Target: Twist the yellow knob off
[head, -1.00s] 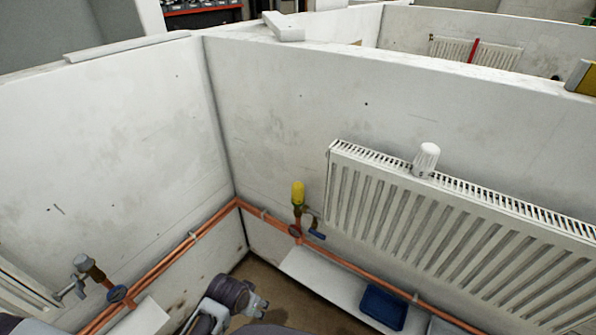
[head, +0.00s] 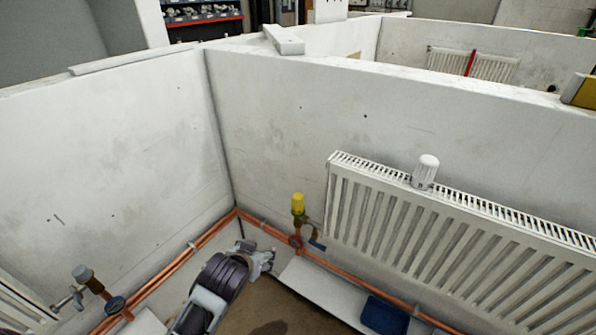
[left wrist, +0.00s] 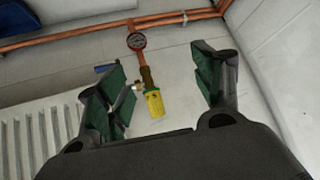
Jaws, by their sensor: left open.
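The yellow knob (head: 297,203) sits on top of a brass valve at the left end of the white radiator. In the left wrist view the yellow knob (left wrist: 154,103) lies between my open fingers in the picture, with the brass body and a round gauge (left wrist: 136,41) beyond it. My left gripper (head: 268,258) is open and empty, below and to the left of the knob, apart from it. It also shows in the left wrist view (left wrist: 160,88). My right gripper is not in view.
The white radiator (head: 440,235) stands close to the right of the valve, with a white cap (head: 426,171) on top. Copper pipes (head: 190,246) run along both walls. A blue tray (head: 384,315) lies on a white ledge. Another valve (head: 86,280) is at the left.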

